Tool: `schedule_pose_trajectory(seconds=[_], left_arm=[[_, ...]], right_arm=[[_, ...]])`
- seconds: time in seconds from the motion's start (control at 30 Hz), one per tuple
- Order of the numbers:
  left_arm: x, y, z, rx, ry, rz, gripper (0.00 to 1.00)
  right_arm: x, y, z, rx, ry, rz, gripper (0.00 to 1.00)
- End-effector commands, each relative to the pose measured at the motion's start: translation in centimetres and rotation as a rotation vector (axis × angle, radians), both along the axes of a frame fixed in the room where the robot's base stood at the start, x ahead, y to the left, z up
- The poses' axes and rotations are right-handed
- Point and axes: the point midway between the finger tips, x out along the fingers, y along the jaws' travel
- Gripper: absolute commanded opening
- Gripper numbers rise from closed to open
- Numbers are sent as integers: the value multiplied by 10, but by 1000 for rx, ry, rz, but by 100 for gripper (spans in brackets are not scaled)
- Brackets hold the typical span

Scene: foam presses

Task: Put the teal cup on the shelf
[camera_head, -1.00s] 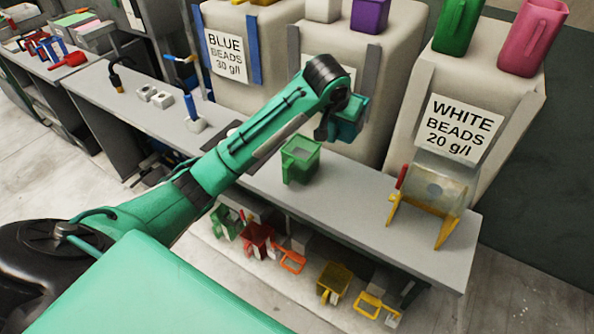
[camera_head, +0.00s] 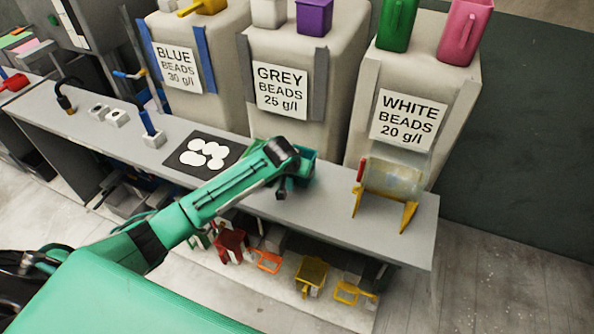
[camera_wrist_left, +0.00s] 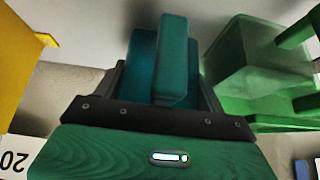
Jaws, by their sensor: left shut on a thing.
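The teal cup (camera_head: 303,172) is at the end of my left arm, just above or on the bench top; I cannot tell whether it touches. My left gripper (camera_head: 284,188) is shut on it. In the left wrist view the teal cup's handle (camera_wrist_left: 172,60) stands between the fingers of my left gripper (camera_wrist_left: 165,95); most of its body is hidden. A low shelf (camera_head: 205,285) runs under the bench and holds several cups. A green cup (camera_wrist_left: 255,60) is close beside the gripper in the left wrist view; in the head view my arm mostly hides it. My right gripper is out of view.
A clear drum on a yellow stand (camera_head: 408,218) stands at the right end of the bench (camera_head: 340,215). A black mat with white discs (camera_head: 180,165) lies left of my arm. Red (camera_head: 232,242) and yellow (camera_head: 312,272) cups are on the shelf. Large bead bins stand behind.

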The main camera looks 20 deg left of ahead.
Motion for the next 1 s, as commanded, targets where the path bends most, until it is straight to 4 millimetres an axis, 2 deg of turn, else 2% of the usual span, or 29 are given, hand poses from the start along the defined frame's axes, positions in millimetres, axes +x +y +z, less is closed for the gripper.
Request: schedule_pose_trajectory(seconds=[0.13,0.47,0.5,0.53,0.83,1.0], left_arm=[[0,0,-12,0,0,0,49],[0,0,-15,0,-1,0,49],[0,0,-16,0,-1,0,74],[0,0,-15,0,-1,0,80],[0,0,-14,0,-1,0,81],[-5,0,-5,-1,-3,-1,81]], right_arm=[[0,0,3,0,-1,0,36],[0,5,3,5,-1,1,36],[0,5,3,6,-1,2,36],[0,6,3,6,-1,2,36],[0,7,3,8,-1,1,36],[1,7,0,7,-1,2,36]])
